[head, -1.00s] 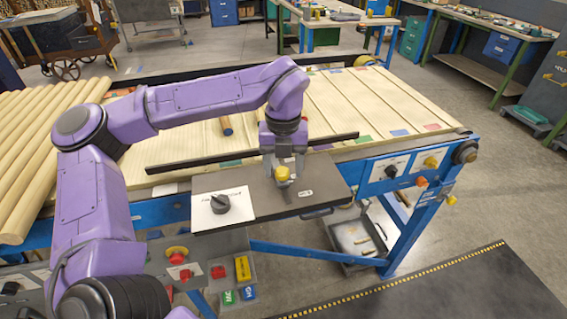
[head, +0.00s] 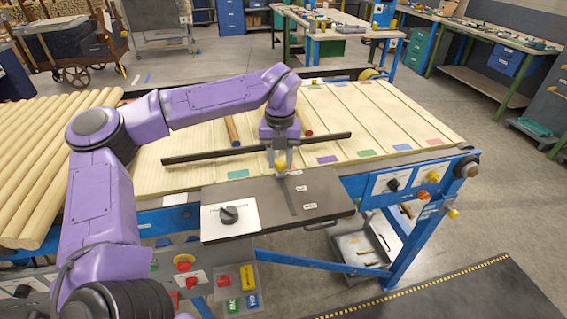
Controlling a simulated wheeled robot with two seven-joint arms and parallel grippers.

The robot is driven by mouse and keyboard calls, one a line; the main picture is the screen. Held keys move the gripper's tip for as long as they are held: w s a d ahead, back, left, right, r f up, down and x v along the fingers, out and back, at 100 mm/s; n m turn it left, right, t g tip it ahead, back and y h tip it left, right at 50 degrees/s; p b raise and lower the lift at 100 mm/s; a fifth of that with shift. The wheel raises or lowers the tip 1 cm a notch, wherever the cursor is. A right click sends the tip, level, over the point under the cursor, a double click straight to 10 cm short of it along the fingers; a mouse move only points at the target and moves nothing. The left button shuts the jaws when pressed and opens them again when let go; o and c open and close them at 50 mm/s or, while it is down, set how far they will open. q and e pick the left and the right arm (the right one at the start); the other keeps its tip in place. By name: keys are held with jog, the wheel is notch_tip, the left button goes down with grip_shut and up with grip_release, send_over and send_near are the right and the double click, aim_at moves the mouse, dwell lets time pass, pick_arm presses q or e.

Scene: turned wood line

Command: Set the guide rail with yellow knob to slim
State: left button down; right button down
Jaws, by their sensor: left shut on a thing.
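The guide rail (head: 205,155) is a long dark bar lying across the pale slatted bed. Its yellow knob (head: 280,167) is at the far end of a slot (head: 290,197) in the dark plate (head: 328,200). My left gripper (head: 281,164) points down and is shut on the yellow knob, partly hiding it. Several small white labels run along the right of the slot, one near the knob (head: 295,173), one midway (head: 301,188) and one near the front (head: 310,205). Their lettering is too small to read. My right gripper is not in view.
A black rotary switch (head: 229,214) on a white panel sits left of the slot. Push buttons (head: 183,262) and colored tags (head: 247,279) are in front. Round wooden rods (head: 45,160) lie at left. Two short dowels, one brown (head: 232,130), lie beyond the rail.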

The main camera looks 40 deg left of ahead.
pick_arm(q)
jog(key=shift+w+a, duration=0.1)
jog(key=shift+w, duration=0.05)
jog(key=shift+a, duration=0.1)
jog(key=c, duration=0.8)
grip_release()
jog(key=shift+w, duration=0.1)
jog(key=shift+o, duration=0.2)
jog(key=shift+w+a+f, duration=0.15)
jog(key=shift+a, duration=0.05)
jog(key=shift+d+r, duration=0.1)
jog(key=shift+r, duration=0.1)
notch_tip(320, 180, up, 10)
jog(key=b, duration=0.1)
jog(key=shift+b, duration=0.3)
jog(key=shift+r, duration=0.1)
